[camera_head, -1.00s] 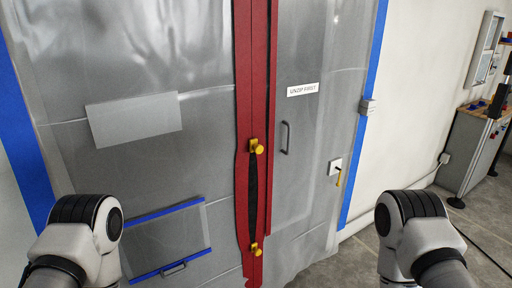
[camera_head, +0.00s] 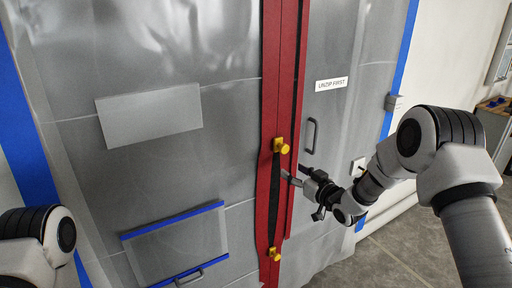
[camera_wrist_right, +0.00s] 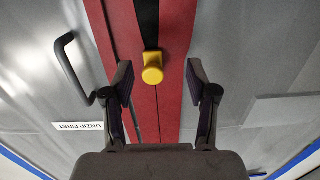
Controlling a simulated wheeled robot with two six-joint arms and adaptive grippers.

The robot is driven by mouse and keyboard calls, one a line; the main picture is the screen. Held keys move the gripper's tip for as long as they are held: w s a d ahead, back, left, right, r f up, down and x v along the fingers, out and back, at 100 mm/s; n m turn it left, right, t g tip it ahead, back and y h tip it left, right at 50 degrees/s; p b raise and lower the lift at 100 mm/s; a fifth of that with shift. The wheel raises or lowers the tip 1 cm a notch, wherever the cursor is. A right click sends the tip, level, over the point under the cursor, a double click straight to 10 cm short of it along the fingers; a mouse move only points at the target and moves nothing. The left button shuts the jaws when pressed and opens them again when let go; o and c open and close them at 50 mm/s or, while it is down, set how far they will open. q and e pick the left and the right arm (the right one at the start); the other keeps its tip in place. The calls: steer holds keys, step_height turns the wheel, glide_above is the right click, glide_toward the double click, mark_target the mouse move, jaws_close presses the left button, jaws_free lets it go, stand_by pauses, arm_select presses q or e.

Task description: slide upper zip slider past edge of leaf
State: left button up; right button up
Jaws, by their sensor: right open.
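The upper zip slider (camera_head: 281,145), a yellow block with a round knob, sits on the red zip strip (camera_head: 271,75) at the top of a dark lens-shaped gap (camera_head: 274,195). The lower yellow slider (camera_head: 274,253) is at the bottom of that gap. My right gripper (camera_head: 294,175) is open and empty, just below and right of the upper slider in the head view. In the right wrist view the upper slider (camera_wrist_right: 152,70) shows between the two spread fingers, apparently ahead of them and not gripped. My left gripper is out of view.
The grey leaf with a handle (camera_head: 311,136) and an "UNZIP FIRST" label (camera_head: 331,84) is right of the zip. A blue-taped flap (camera_head: 175,245) is at lower left. A wall box (camera_head: 393,102) and a bench (camera_head: 493,115) are at the right.

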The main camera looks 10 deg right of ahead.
mark_target(286, 149)
steer(key=shift+t, duration=0.5)
steer(key=r, duration=0.1)
steer(key=w+r, duration=0.1)
steer(key=r, duration=0.2)
steer(key=shift+w+d+r, duration=0.3)
steer(key=shift+r, duration=0.05)
steer(key=x, duration=0.3)
steer(key=p+x, duration=0.1)
steer(key=x, duration=0.2)
steer(key=shift+w+f, duration=0.2)
steer(key=shift+w, duration=0.05)
jaws_close()
